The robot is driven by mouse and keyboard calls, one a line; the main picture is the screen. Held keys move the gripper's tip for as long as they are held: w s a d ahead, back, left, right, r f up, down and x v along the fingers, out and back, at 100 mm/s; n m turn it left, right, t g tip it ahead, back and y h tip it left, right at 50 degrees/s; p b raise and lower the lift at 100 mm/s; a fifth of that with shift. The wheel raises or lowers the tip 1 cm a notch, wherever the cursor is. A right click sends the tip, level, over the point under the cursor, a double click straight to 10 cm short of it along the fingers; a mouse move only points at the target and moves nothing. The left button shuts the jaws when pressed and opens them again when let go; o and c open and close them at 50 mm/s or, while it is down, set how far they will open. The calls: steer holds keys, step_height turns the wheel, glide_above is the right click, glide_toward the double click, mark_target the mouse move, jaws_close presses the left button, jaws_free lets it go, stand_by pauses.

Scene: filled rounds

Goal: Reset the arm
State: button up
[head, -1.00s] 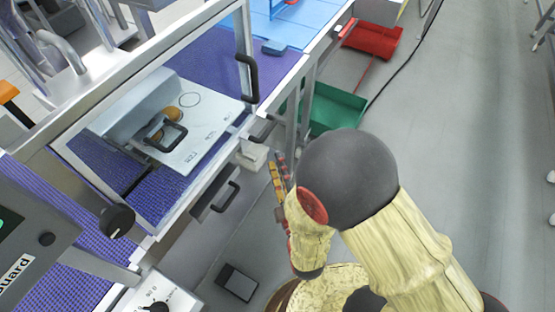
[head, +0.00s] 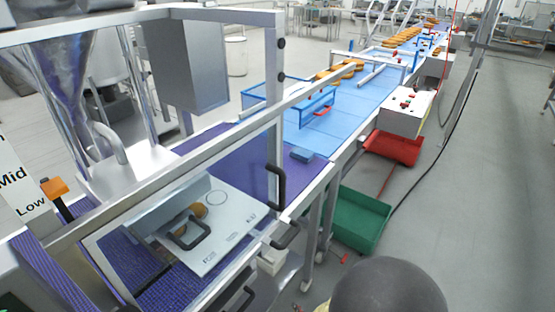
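My arm shows only as a dark rounded joint (head: 388,287) at the bottom edge of the head view, right of the machine frame. My gripper is out of view, so its state does not show.
A metal-framed machine with a black door handle (head: 276,187) stands at left. Inside is a grey plate (head: 215,240) with a brown round piece. A blue conveyor (head: 345,115) carrying rounds runs to the back. Green (head: 355,218) and red (head: 394,147) bins sit beside it.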

steer(key=s+d+r+m+g, duration=0.2)
steer(key=s+r+m+g, duration=0.5)
steer(key=s+r+g, duration=0.15)
steer(key=d+r+m+t, duration=0.1)
steer(key=d+r, duration=0.3)
steer(key=r, duration=0.4)
steer(key=s+d+r+m+t+h+p, duration=0.1)
steer(key=d+r, duration=0.3)
steer(key=r, duration=0.5)
steer(key=s+d+r+m+t+h, duration=0.1)
steer(key=d+r+m, duration=0.2)
steer(key=r, duration=0.6)
steer(key=shift+d+r+m, duration=0.15)
steer(key=shift+d+m, duration=0.15)
steer(key=shift+d, duration=0.55)
